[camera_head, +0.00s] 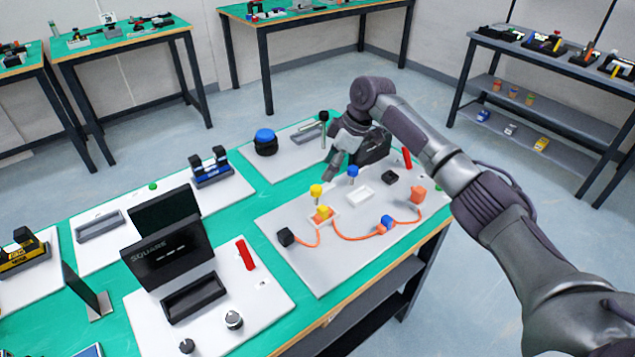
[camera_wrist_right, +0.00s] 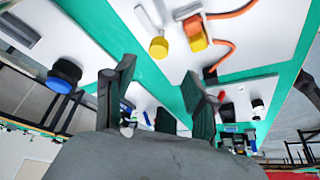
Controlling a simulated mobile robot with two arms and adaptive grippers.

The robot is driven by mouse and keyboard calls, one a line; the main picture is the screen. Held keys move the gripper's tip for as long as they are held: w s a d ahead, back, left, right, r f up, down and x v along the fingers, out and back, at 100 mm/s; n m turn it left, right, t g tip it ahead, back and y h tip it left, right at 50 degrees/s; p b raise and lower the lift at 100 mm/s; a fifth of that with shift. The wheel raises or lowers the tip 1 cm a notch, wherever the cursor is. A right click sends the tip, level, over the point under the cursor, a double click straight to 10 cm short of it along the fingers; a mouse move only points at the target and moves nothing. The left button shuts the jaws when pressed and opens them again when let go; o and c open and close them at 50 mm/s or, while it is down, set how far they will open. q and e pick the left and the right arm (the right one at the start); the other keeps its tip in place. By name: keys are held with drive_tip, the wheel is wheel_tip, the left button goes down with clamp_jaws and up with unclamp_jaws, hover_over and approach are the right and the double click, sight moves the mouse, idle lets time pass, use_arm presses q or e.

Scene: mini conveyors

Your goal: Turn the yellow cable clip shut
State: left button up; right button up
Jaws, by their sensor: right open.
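The yellow cable clip (camera_head: 322,213) sits on the grey board at the orange cable (camera_head: 352,238), with orange on its lower part. It also shows near the top of the right wrist view (camera_wrist_right: 196,36). A yellow round-topped knob (camera_head: 316,190) stands just behind it and shows in the wrist view (camera_wrist_right: 158,47). My right gripper (camera_head: 333,172) is open and empty, above and behind the clip, apart from it. Its two dark fingers are spread in the wrist view (camera_wrist_right: 158,76). Whether the clip is turned open or shut is too small to tell. My left gripper is not in view.
A black block (camera_head: 285,237) and an orange block (camera_head: 418,194) are at the cable's ends. A black box stands at left (camera_head: 168,257).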

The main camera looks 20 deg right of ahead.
sight(316, 188)
drive_tip(key=x, duration=0.4)
drive_tip(key=shift+w+a, duration=0.1)
drive_tip(key=shift+w, duration=0.05)
drive_tip(key=x, duration=0.3)
drive_tip(key=shift+f, duration=0.35)
drive_tip(key=shift+w+f, duration=0.1)
drive_tip(key=shift+c, duration=0.5)
clamp_jaws()
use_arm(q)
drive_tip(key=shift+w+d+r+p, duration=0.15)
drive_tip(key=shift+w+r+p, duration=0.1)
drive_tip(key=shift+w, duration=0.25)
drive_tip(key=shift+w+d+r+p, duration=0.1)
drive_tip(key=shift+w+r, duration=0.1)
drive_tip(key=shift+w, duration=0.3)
